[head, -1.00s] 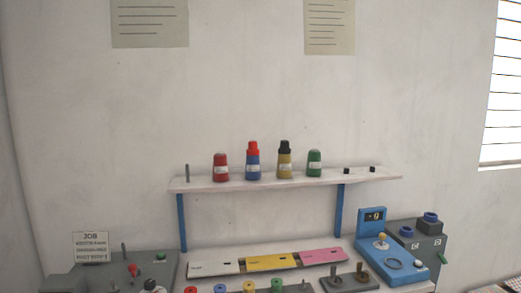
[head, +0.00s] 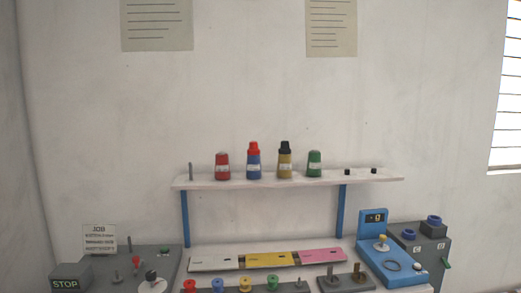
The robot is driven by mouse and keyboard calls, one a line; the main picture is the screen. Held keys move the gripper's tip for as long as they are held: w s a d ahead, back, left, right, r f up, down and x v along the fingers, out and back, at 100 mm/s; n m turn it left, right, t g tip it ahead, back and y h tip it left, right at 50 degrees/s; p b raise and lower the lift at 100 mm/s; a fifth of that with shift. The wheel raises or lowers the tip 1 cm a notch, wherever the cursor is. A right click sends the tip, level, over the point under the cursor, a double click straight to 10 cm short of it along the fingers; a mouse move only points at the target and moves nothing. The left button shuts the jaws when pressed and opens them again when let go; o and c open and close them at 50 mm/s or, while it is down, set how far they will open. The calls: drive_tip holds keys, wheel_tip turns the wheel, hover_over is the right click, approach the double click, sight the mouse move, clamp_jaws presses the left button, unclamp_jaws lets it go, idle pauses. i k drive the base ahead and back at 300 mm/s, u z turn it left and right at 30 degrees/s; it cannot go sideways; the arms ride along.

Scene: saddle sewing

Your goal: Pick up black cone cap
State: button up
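A black cap (head: 285,147) sits on top of a yellow cone (head: 285,165) with a pale label, on the white wall shelf (head: 220,183). The cone stands upright between a blue cone (head: 253,168) with a red cap (head: 253,147) and a green cone (head: 314,164). A red cone (head: 222,166) stands further left. My gripper is not in view.
Two small black pieces (head: 347,172) are on the shelf's right, and a thin grey peg (head: 190,171) is at its left end. Below are coloured cards (head: 268,260), spools (head: 246,284), a STOP block (head: 68,284) and a blue device (head: 385,262). Space above the shelf is clear.

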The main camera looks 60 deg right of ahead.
sight(284, 149)
drive_tip(key=u, duration=1.1)
drive_tip(key=k, duration=1.25)
drive_tip(key=z, duration=1.35)
drive_tip(key=i, duration=0.45)
drive_tip(key=z, duration=0.05)
